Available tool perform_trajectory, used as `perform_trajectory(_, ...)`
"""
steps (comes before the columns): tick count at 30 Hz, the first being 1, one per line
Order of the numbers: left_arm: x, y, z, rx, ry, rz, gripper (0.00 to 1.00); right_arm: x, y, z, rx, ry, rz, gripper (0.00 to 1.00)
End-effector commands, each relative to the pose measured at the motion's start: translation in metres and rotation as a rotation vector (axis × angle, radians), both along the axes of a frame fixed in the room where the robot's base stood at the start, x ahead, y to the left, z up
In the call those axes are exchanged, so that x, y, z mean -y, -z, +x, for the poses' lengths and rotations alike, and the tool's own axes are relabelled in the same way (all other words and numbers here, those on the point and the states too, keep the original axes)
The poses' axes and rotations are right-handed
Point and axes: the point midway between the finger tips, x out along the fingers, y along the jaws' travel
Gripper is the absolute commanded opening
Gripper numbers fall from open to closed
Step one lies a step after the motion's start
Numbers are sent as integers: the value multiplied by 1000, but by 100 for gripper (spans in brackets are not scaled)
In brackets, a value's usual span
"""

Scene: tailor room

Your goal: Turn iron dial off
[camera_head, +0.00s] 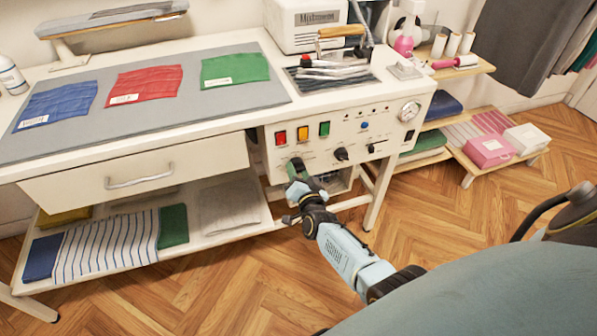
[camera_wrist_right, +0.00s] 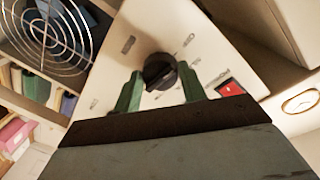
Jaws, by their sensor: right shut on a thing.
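The iron station's control panel (camera_head: 345,135) faces me under the table's right end. The dial's setting mark is too small to read. My left gripper is not in view.
Red (camera_head: 281,138), yellow and green buttons sit above the dials, and a round gauge (camera_head: 409,111) is at the panel's right. A drawer (camera_head: 135,172) is to the left. The iron (camera_head: 342,36) stands on top. A low shelf (camera_head: 468,160) is at the right.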

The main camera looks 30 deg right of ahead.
Motion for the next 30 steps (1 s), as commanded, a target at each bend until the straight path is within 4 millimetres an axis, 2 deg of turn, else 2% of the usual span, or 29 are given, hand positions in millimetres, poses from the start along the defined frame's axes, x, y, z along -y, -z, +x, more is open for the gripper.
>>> perform_trajectory(9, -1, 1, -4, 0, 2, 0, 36, 0, 1, 0, -23, 1, -90, 18)
perform_trajectory(23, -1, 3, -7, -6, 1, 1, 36, 1, 1, 0, -25, 0, -103, 18)
perform_trajectory(24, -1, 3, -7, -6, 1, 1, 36, 1, 1, 0, -25, 0, -103, 45)
perform_trajectory(28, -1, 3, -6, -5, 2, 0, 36, 1, 1, 0, -25, 1, -102, 62)
perform_trajectory(30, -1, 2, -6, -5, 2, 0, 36, 1, 1, 0, -25, 1, -102, 63)
